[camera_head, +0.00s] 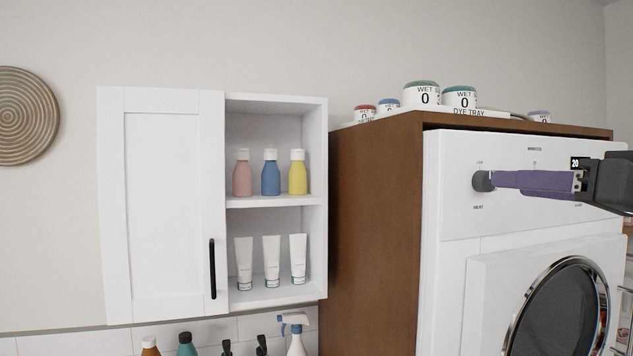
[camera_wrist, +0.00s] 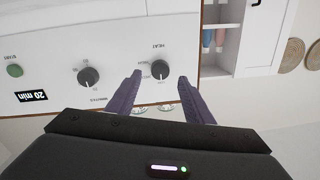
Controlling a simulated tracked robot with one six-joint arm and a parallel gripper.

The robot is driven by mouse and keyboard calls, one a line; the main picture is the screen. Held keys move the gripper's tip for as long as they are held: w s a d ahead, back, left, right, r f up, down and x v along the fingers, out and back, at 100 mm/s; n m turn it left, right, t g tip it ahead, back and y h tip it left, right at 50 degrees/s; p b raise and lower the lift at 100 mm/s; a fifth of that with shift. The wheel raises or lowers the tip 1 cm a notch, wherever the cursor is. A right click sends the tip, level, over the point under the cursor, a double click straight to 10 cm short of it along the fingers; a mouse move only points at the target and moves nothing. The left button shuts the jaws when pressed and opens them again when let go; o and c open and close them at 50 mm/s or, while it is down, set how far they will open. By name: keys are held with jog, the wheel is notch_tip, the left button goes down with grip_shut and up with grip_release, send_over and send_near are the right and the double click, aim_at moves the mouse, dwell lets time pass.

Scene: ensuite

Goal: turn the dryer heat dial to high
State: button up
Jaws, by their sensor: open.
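The dryer (camera_head: 450,235) is a white machine in a brown wooden surround. Its heat dial (camera_head: 482,181) is a dark grey round knob at the left of the panel, with a HEAT label below it. In the wrist view the heat dial (camera_wrist: 160,70) lies between the tips of my purple fingers, with a gap on each side. My gripper (camera_head: 495,180) is open and reaches in from the right; it also shows in the wrist view (camera_wrist: 160,77). The fingers partly cover the dial in the head view. I cannot tell its pointer setting surely.
A second dark dial (camera_wrist: 88,77), a green button (camera_wrist: 14,70) and a 20 min display (camera_wrist: 31,96) share the panel. A white cabinet (camera_head: 160,200) with bottles and tubes hangs to the left. Labelled jars (camera_head: 422,95) stand on top of the wooden surround (camera_head: 375,200).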

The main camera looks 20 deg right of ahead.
aim_at(489, 182)
jog(key=shift+w+a, duration=0.15)
jog(key=shift+w, duration=1.05)
jog(key=shift+w+a, duration=0.1)
jog(key=shift+w, duration=1.05)
jog(key=shift+c, duration=0.5)
jog(key=c, duration=0.9)
jog(key=shift+a, duration=0.25)
jog(key=shift+c, duration=0.2)
jog(key=shift+d, duration=0.15)
